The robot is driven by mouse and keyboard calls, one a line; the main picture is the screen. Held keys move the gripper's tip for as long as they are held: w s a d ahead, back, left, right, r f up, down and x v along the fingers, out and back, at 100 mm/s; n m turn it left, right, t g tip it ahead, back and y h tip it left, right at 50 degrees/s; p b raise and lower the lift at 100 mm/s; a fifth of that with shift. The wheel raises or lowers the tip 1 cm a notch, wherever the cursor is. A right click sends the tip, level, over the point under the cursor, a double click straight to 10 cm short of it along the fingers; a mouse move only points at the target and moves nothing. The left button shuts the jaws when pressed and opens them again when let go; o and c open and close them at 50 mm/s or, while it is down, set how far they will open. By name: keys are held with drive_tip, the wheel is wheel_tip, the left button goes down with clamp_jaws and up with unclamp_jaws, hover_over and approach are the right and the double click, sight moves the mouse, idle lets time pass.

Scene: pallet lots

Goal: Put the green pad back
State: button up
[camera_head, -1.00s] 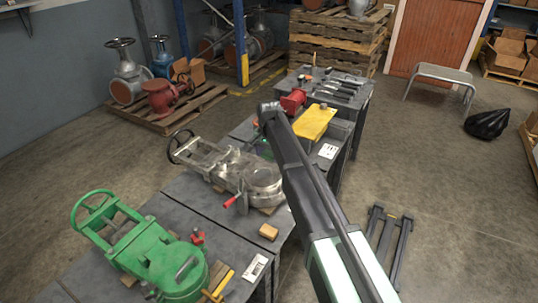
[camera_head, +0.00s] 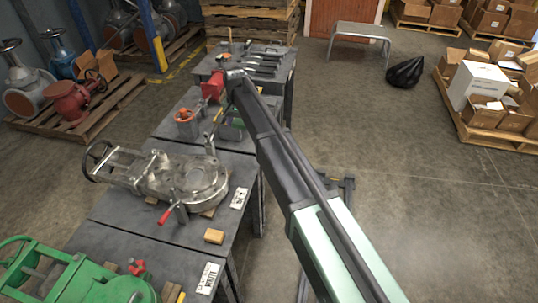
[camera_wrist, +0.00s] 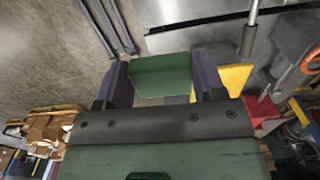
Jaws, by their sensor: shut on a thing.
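The green pad (camera_wrist: 162,78) is a small green block between the two dark purple fingers of my gripper (camera_wrist: 162,70) in the wrist view. The fingers press on its two sides, so my gripper is shut on it. In the head view my arm reaches over the far part of the workbench row, and its end is mostly hidden by the arm links. A green patch (camera_head: 233,131) shows beside the arm there; I cannot tell whether it is the pad. A yellow block (camera_wrist: 236,78) shows just beyond the right finger in the wrist view.
A grey metal valve (camera_head: 195,182) lies on the middle bench, with a green valve (camera_head: 75,280) nearer. A red vise (camera_head: 212,86) and a small part with an orange wheel (camera_head: 187,115) stand near my arm's end. Dark tools (camera_head: 263,59) lie on the far bench.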

sight(244, 166)
drive_tip(key=shift+w+d, duration=0.1)
drive_tip(key=shift+d, duration=0.1)
drive_tip(key=shift+a, duration=0.1)
wheel_tip(244, 166, down, 20)
drive_tip(key=b, duration=2)
drive_tip(key=shift+a+f, duration=0.1)
drive_tip(key=shift+f, duration=0.15)
drive_tip(key=shift+r, duration=0.25)
drive_tip(key=shift+f, duration=0.1)
drive_tip(key=o, duration=0.4)
drive_tip(key=shift+f, duration=0.1)
drive_tip(key=o, duration=0.5)
drive_tip(key=shift+c, duration=0.2)
